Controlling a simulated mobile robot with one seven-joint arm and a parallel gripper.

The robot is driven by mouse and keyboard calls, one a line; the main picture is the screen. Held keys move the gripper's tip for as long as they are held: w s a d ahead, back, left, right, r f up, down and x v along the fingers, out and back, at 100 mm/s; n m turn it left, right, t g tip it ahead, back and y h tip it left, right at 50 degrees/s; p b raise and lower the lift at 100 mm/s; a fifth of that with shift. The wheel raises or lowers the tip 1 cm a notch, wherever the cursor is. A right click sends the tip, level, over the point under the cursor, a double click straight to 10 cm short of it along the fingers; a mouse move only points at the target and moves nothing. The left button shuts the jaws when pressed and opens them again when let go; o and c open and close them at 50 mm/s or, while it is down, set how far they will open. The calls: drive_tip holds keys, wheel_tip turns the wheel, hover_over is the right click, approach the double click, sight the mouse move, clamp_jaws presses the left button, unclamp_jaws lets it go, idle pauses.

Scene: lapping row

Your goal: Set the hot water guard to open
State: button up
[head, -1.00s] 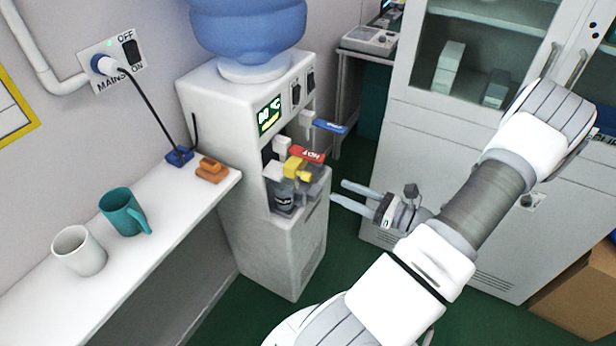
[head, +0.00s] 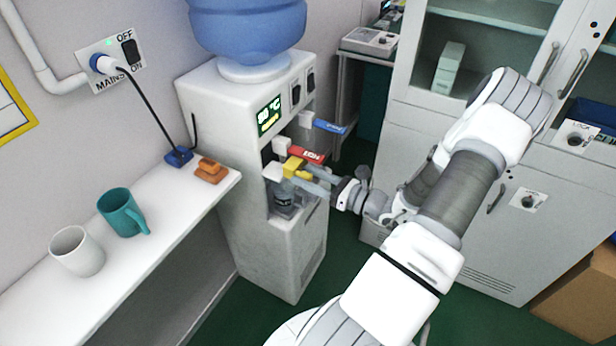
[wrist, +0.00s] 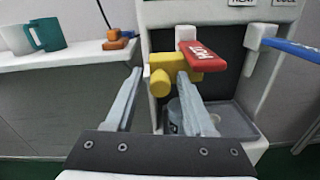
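The hot water guard is a yellow piece (head: 292,167) under the red HOT lever (head: 306,153) on the white water dispenser (head: 291,247). In the wrist view the guard (wrist: 196,59) is a yellow bar below the red lever (wrist: 201,55), with a round knob at its left end. My gripper (head: 303,179) is at the dispenser's front, its fingertips by the guard. In the wrist view the gripper (wrist: 158,73) is open, with the knob between its fingertips. I cannot tell whether a finger touches the guard.
A blue lever (head: 329,127) is right of the red one. A grey container (head: 284,198) stands in the bay below. A shelf (head: 165,222) at left holds a teal mug (head: 121,213), a white mug (head: 77,251) and an orange block (head: 211,170). A cabinet (head: 455,205) stands at right.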

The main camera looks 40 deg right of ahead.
clamp_jaws()
idle(1.2)
